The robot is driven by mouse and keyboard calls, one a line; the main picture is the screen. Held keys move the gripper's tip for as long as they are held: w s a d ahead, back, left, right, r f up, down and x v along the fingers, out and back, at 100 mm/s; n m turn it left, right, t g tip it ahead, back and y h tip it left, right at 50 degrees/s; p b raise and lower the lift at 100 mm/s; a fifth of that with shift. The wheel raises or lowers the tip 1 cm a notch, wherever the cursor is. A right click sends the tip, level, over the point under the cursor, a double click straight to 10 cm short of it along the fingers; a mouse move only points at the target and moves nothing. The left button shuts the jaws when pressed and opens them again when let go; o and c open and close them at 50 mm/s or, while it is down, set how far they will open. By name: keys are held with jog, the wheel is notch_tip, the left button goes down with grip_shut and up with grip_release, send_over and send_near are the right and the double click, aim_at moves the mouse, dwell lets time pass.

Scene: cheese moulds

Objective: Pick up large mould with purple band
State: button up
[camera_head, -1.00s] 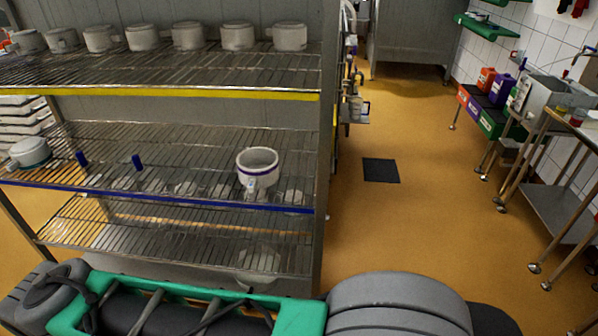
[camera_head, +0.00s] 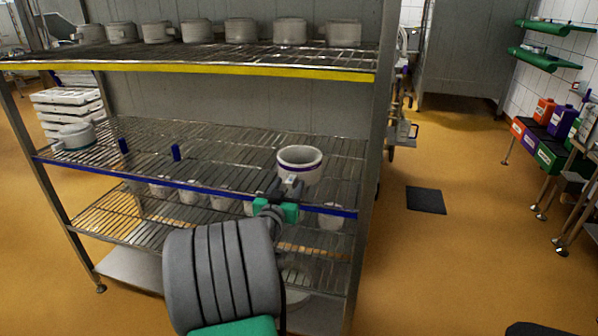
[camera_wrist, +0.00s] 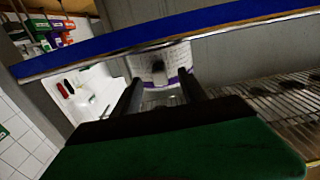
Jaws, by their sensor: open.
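The large mould with the purple band (camera_head: 300,163) is a white round cup standing upright on the blue-edged middle shelf, towards its right end. My gripper (camera_head: 291,187) is open just in front of the mould in the head view. In the wrist view the mould (camera_wrist: 163,66) shows between and beyond the two dark fingers (camera_wrist: 161,92), with its purple band low on the wall. The fingers point towards it. I cannot tell whether they touch it. The blue shelf edge crosses the top of the wrist view.
The blue shelf edge (camera_head: 200,187) runs close to my gripper. A white mould (camera_head: 75,137) and two blue posts (camera_head: 176,152) stand further left on that shelf. Several moulds line the yellow-edged shelf (camera_head: 200,67) above. Smaller moulds (camera_head: 190,195) sit below.

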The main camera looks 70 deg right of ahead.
aim_at(298, 170)
jog(key=d, duration=0.3)
jog(key=shift+w, duration=0.25)
grip_shut()
dwell(1.0)
